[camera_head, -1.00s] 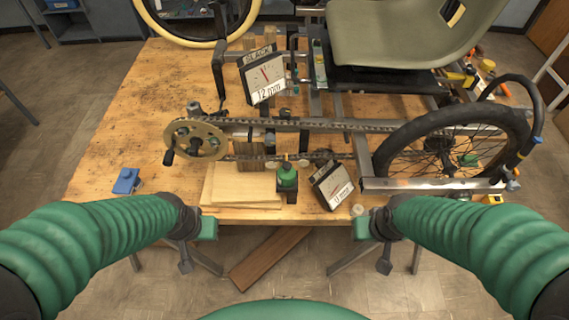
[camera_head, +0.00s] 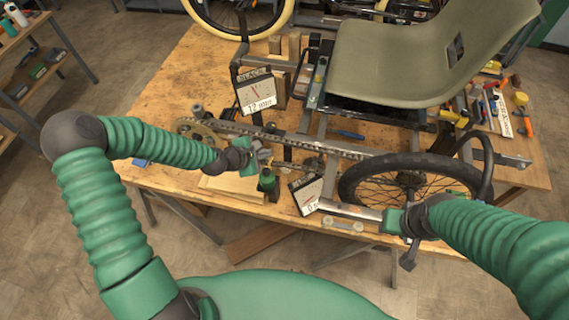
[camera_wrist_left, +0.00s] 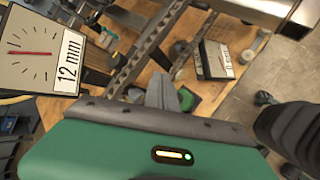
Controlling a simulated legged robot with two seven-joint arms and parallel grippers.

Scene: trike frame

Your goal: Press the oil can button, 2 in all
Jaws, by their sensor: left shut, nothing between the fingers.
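The oil can (camera_head: 267,181), green with a dark base, stands at the front edge of the workbench, right of the wooden boards. My left gripper (camera_head: 258,158) is shut and empty, just above and behind the can's top in the head view. In the left wrist view the grey fingertips (camera_wrist_left: 162,92) are together, beside the green can (camera_wrist_left: 187,99), which is partly hidden. I cannot tell whether they touch its button. My right gripper (camera_head: 402,236) is at the bench's front edge, near the wheel; its fingers do not show clearly.
A dial card reading 12 mm (camera_head: 257,92) stands behind the can, and a smaller dial card (camera_head: 306,193) is right of it. The trike chain (camera_head: 300,141) and wheel (camera_head: 405,183) lie close behind. Wooden boards (camera_head: 232,185) lie to the left.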

